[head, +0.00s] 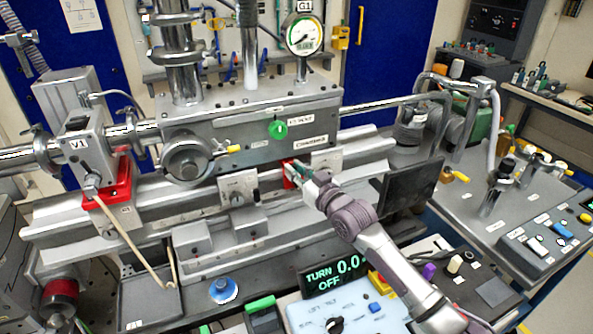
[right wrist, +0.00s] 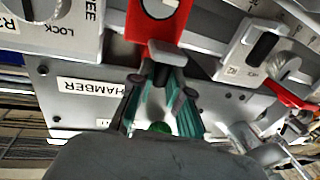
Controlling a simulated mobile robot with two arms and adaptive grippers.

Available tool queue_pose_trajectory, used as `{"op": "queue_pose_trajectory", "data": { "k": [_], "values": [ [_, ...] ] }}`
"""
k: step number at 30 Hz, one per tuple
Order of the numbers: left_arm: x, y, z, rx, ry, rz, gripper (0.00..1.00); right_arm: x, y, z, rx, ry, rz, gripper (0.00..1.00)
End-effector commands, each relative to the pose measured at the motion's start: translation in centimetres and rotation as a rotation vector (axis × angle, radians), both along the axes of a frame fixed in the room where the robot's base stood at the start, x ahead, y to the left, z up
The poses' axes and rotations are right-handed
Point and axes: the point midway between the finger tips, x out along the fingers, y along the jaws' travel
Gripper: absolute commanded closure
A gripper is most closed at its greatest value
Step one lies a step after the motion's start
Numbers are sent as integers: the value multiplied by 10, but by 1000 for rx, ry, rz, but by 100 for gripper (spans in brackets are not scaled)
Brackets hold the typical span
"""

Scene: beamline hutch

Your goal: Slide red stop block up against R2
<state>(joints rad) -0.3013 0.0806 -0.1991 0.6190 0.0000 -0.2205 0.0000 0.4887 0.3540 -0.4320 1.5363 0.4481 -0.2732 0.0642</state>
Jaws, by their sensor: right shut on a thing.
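The red stop block (head: 289,174) sits on the rail between two pale carriers under the chamber. It also shows at the top of the right wrist view (right wrist: 158,22), with a round hole and a grey tab. My right gripper (head: 303,172) is at the block, its teal-padded fingers (right wrist: 168,75) shut on the grey tab. The carrier with the FREE/LOCK knob (right wrist: 75,30), apparently R2, is close beside the block; the gripper partly covers this spot in the head view, where the carrier (head: 326,159) is on the right. I cannot tell whether they touch. My left gripper is not in view.
Another carrier (head: 238,188) stands on the rail to the left of the block. A dark screen (head: 411,185) stands right of my right arm. A control panel (head: 345,310) lies in front.

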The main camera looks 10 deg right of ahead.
Motion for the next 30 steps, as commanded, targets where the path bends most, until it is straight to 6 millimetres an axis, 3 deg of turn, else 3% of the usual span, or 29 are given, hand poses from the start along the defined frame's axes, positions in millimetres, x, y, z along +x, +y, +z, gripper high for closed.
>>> {"op": "queue_pose_trajectory", "data": {
  "k": [11,22,23,27,30],
  "values": [
    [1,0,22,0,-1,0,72,-13,67,1,5,4,4,100],
    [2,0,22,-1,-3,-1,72,-15,74,-1,1,2,4,100],
    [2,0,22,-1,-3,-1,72,-15,74,-1,1,2,4,82],
    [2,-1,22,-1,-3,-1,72,-15,74,-1,1,2,3,59],
    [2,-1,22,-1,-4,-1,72,-14,73,-1,1,1,3,58]
  ]
}}
